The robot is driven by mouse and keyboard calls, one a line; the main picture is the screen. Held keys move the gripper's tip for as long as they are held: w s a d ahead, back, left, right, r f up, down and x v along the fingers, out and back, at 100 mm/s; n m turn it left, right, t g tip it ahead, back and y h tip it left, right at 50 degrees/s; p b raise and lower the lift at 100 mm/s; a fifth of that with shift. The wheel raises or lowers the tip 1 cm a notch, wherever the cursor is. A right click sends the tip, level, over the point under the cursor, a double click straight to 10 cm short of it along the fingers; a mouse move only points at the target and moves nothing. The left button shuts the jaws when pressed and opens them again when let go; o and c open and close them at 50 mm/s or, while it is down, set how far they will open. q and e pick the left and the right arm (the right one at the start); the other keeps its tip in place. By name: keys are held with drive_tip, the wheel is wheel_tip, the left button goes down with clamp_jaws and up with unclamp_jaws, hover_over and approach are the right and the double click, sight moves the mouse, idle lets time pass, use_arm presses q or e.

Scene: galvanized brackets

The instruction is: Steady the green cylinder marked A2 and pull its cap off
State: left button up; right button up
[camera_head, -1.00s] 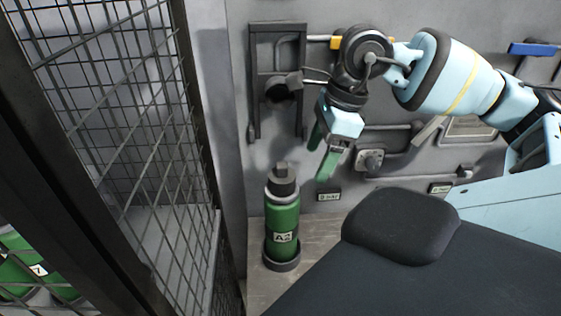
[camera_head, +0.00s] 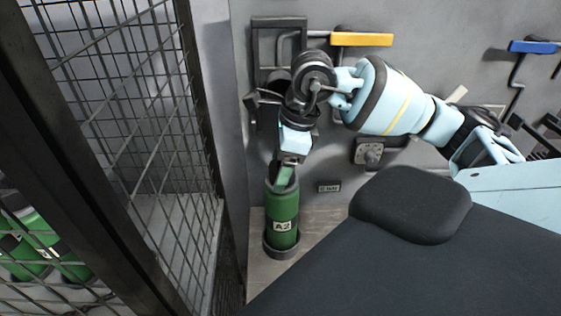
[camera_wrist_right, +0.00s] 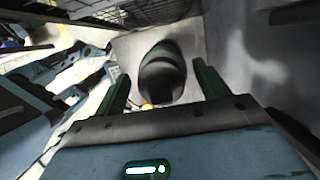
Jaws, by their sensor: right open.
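The green cylinder marked A2 (camera_head: 283,207) stands upright in a dark round holder (camera_head: 281,251) on the ledge beside the mesh cage. My right gripper (camera_head: 283,180) points down at the top of the cylinder and hides its cap in the head view. In the right wrist view the cylinder's dark top (camera_wrist_right: 160,78) shows between the two spread green fingers of the right gripper (camera_wrist_right: 163,84), with a gap on each side. The right gripper is open. My left gripper is in neither view.
A mesh cage (camera_head: 120,120) stands close on the left, with green cylinders (camera_head: 30,250) behind it. The grey wall behind carries a yellow-handled lever (camera_head: 362,39), a dark bracket frame (camera_head: 258,50) and a small label plate (camera_head: 329,187).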

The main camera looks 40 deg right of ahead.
drive_tip(key=shift+w+f, duration=0.1)
drive_tip(key=shift+f, duration=0.15)
drive_tip(key=c, duration=0.9)
drive_tip(key=o, duration=0.9)
drive_tip(key=shift+v, duration=3.95)
